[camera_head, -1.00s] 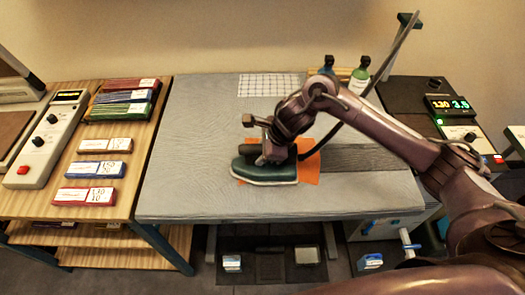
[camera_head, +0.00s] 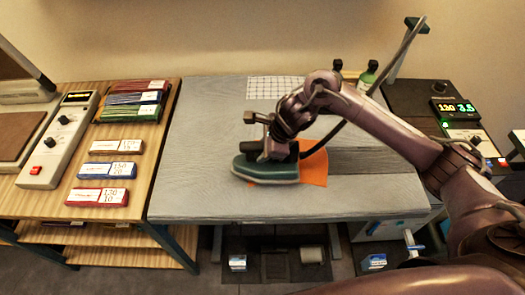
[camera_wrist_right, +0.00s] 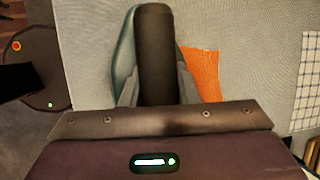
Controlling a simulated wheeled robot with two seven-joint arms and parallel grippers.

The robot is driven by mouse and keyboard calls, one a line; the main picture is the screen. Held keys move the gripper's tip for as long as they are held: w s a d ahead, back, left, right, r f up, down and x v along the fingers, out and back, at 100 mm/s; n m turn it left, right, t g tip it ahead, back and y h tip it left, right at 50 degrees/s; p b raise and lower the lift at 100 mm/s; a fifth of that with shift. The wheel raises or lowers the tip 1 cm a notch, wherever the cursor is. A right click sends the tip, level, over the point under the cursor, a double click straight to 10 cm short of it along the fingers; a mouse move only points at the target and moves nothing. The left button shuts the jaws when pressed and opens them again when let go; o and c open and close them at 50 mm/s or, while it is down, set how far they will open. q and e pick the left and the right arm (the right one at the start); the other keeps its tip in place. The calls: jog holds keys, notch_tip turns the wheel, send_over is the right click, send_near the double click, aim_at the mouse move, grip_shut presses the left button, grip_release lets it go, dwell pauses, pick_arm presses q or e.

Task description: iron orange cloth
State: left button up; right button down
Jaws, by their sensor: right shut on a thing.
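The orange cloth (camera_head: 315,170) lies flat on the grey ironing table (camera_head: 200,150). A teal iron (camera_head: 262,169) with a dark handle rests over the cloth's left part, its nose pointing left past the cloth. My right gripper (camera_head: 268,150) is shut on the iron's handle from above. In the right wrist view the dark handle (camera_wrist_right: 154,55) sits between the fingers, the teal body (camera_wrist_right: 123,60) shows to its left and the cloth (camera_wrist_right: 203,75) to its right. The cloth under the iron is hidden. My left gripper is not in view.
A wooden side table on the left holds a control box (camera_head: 58,140) and several coloured labelled blocks (camera_head: 97,197). A white grid patch (camera_head: 272,88) lies at the table's back. A green bottle (camera_head: 368,73) stands behind my right arm. A lit display unit (camera_head: 454,108) is at right.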

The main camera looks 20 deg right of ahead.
jog(key=shift+w+a+r+p, duration=0.1)
jog(key=shift+r+p, duration=0.15)
jog(key=shift+r, duration=0.35)
jog(key=shift+w+a+r+p, duration=0.1)
jog(key=shift+r+p, duration=0.15)
jog(key=shift+r, duration=0.35)
jog(key=shift+d+r+p, duration=0.1)
jog(key=shift+r+p, duration=0.85)
jog(key=shift+r, duration=0.75)
